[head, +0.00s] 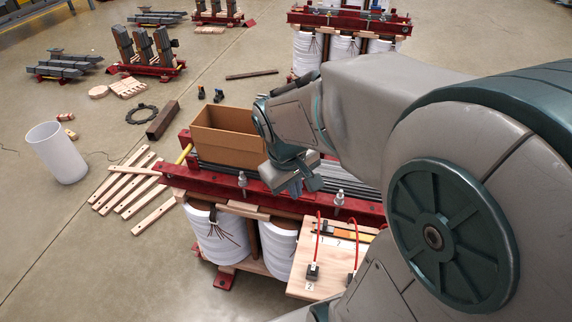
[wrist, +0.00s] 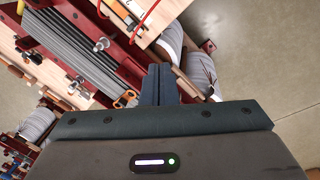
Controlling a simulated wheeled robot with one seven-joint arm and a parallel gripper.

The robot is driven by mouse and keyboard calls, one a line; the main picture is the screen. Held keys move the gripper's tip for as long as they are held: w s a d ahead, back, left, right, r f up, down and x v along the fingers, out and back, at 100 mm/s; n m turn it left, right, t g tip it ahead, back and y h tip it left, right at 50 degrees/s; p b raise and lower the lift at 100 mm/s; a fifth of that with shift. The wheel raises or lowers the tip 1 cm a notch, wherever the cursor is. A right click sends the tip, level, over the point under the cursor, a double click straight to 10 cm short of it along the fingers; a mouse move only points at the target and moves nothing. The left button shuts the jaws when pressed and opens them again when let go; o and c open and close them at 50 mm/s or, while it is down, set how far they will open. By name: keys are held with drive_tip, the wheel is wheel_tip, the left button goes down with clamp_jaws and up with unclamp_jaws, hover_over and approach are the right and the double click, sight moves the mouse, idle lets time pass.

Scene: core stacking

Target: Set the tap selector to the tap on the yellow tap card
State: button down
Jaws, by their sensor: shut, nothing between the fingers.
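A pale wooden board (head: 318,262) stands at the front right end of the red-framed transformer in the head view, partly hidden by my arm. Two red cables run down to black clips on it, one clip (head: 312,272) above a "2" label. I cannot tell which part is the tap selector. A narrow yellow-orange piece (head: 355,237) lies on the board; I cannot tell whether it is the yellow tap card. My gripper (head: 296,187) is shut and empty above the transformer's top. In the wrist view its fingers (wrist: 160,82) are together, near the board (wrist: 160,14).
A cardboard box (head: 228,138) sits on the transformer's grey core, left of my gripper. Upright bolts (head: 242,181) rise from the red beam (head: 218,183). Wooden strips (head: 125,187) and a white cylinder (head: 57,153) are on the floor at left. Floor at front left is clear.

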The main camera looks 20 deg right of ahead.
drive_tip(key=w+d+f+n+g+h, duration=0.1)
drive_tip(key=w+d+f+n+g, duration=0.1)
drive_tip(key=w+f+n, duration=0.45)
drive_tip(key=n+g, duration=0.1)
drive_tip(key=n, duration=0.1)
approach(320, 226)
drive_tip(key=w+a+r, duration=0.3)
drive_tip(key=a+r, duration=0.1)
drive_tip(key=a, duration=0.1)
drive_tip(key=shift+h, duration=0.3)
drive_tip(key=b+x, duration=0.1)
drive_tip(key=x, duration=0.9)
drive_tip(key=shift+s+f, duration=0.1)
drive_tip(key=shift+f, duration=0.1)
drive_tip(key=shift+s+d+r+p, duration=0.1)
drive_tip(key=shift+s+d+p, duration=0.1)
drive_tip(key=shift+s+d, duration=0.25)
drive_tip(key=shift+s+d+r+p, duration=0.15)
drive_tip(key=shift+s+d, duration=0.1)
drive_tip(key=shift+d, duration=0.4)
drive_tip(key=shift+s+d+f, duration=0.1)
drive_tip(key=shift+s+d, duration=0.15)
drive_tip(key=shift+d, duration=0.2)
